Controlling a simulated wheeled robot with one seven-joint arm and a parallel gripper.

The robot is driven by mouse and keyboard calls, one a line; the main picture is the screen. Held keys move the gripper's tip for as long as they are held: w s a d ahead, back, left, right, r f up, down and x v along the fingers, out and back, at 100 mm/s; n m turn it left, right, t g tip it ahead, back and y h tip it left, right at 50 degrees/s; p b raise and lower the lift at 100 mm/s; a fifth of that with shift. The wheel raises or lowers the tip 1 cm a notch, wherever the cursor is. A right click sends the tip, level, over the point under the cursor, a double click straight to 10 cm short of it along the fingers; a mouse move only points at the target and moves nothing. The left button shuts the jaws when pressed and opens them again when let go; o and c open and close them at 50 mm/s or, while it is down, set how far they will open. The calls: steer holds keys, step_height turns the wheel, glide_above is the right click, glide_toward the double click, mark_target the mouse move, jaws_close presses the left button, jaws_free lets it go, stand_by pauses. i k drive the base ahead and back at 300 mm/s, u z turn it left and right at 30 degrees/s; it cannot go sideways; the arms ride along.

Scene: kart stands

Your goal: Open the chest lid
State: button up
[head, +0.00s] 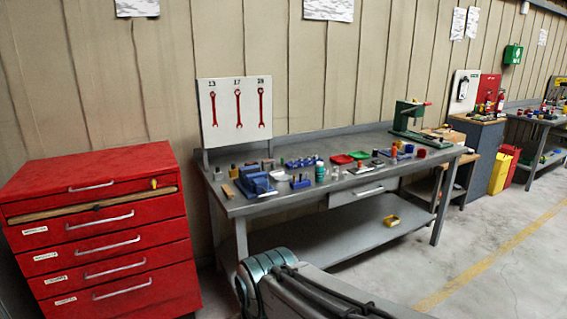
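The red tool chest (100,235) stands at the left, against the wall. Its lid (85,168) lies flat over the top, with a silver handle (92,187) on its front face and a small yellow piece (153,183) near the right end. A tan strip (60,212) runs under the lid's front. Below are several red drawers with silver handles, and they look shut. My gripper is out of view; only a grey and teal part of my arm shows at the bottom centre, right of the chest.
A grey workbench (345,182) with tools and small parts stands right of the chest, with a lower shelf (330,232). A white board (236,110) with red wrenches rises at its back. Open concrete floor (490,255) lies at the right.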

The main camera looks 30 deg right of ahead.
mark_target(71, 172)
steer(key=z, duration=1.35)
steer(key=i, duration=0.95)
steer(key=z, duration=0.5)
steer(key=i, duration=1)
steer(key=u, duration=0.9)
steer(key=i, duration=0.5)
steer(key=u, duration=0.45)
